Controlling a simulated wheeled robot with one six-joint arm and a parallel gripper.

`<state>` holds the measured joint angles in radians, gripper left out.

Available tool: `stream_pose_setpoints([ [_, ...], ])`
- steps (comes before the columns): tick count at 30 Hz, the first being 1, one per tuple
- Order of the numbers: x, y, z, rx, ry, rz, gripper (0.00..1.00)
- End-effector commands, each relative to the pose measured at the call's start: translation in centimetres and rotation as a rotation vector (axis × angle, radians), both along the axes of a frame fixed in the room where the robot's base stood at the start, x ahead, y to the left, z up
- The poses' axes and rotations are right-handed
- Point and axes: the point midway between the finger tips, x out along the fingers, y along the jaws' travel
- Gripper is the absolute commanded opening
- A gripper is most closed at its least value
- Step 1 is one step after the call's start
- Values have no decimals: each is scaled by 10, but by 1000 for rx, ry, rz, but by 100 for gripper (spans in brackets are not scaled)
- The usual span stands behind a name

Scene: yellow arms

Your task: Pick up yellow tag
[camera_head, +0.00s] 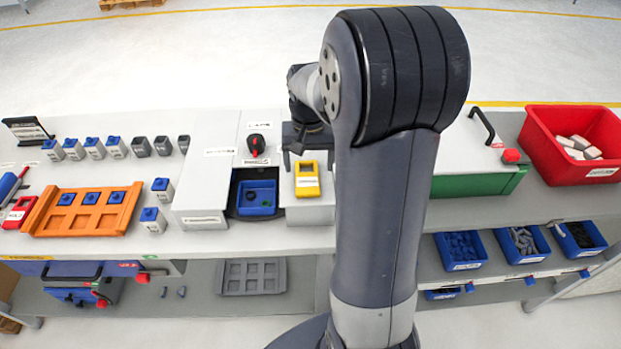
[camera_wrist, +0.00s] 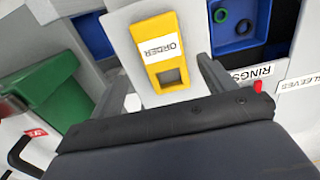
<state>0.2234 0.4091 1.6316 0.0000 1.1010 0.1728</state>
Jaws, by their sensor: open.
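The yellow tag (camera_head: 307,181) lies on a light grey surface just right of the blue ring bin. In the wrist view the yellow tag (camera_wrist: 161,50) has a white label reading "ORDER" and a square hole near its lower end. My gripper (camera_head: 301,163) is close to the tag in the head view. In the wrist view the two fingers of my gripper (camera_wrist: 163,82) are apart, one on each side of the tag's lower part, with nothing held. I cannot tell the height of the fingertips above the surface.
A blue bin (camera_head: 257,197) with dark rings stands left of the tag. A red and black knob (camera_head: 257,145) is behind it. An orange tray (camera_head: 84,211) with blue parts is at the left, a red bin (camera_head: 573,146) at the right. My arm hides part of the bench.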

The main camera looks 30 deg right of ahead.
Motion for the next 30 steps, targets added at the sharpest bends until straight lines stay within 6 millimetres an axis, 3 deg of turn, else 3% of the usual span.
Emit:
stream_pose_setpoints([
  [7,-5,1,-34,1,4,0,78],
  [16,-4,1,-39,0,0,0,78],
  [30,-4,1,-39,0,0,0,40],
])
